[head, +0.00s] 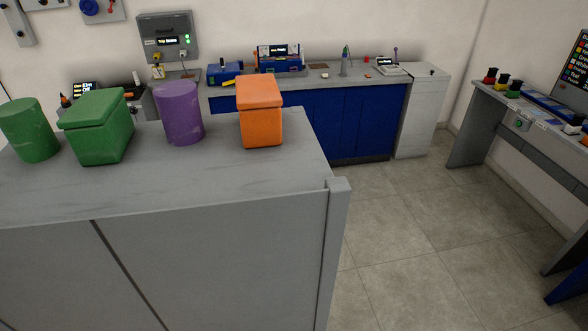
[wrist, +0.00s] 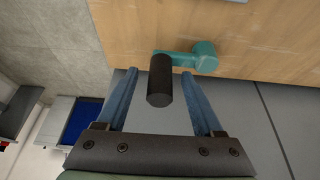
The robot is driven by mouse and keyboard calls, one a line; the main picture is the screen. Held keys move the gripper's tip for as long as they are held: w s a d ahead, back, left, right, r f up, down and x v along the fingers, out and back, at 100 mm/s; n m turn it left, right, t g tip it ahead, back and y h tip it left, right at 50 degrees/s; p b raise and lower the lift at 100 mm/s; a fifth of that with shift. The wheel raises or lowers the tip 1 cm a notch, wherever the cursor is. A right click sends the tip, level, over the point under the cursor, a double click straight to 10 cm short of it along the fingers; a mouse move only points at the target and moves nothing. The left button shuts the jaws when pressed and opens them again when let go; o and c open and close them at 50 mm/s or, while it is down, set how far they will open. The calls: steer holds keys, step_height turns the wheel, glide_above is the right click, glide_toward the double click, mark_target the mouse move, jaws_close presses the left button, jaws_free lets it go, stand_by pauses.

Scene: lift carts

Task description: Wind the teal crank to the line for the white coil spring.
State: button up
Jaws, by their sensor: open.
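The teal crank (wrist: 204,56) shows in the wrist view against a wood-coloured panel, with its teal arm reaching left to a black cylindrical handle (wrist: 160,80). My gripper (wrist: 159,74) is open, with one blue finger on each side of the handle. Gaps show between the handle and both fingers. The crank and my gripper are not seen in the head view. No line for the crank shows in either view, and I cannot make out a white coil spring.
In the head view, a grey cabinet (head: 230,235) stands close in front, bearing a green cylinder (head: 29,130), a green box (head: 99,128), a purple cylinder (head: 180,113) and an orange box (head: 260,113). A blue counter (head: 355,120) stands behind.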

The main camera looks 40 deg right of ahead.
steer(key=b+v, duration=0.1)
steer(key=v, duration=1.2)
steer(key=shift+f, duration=0.1)
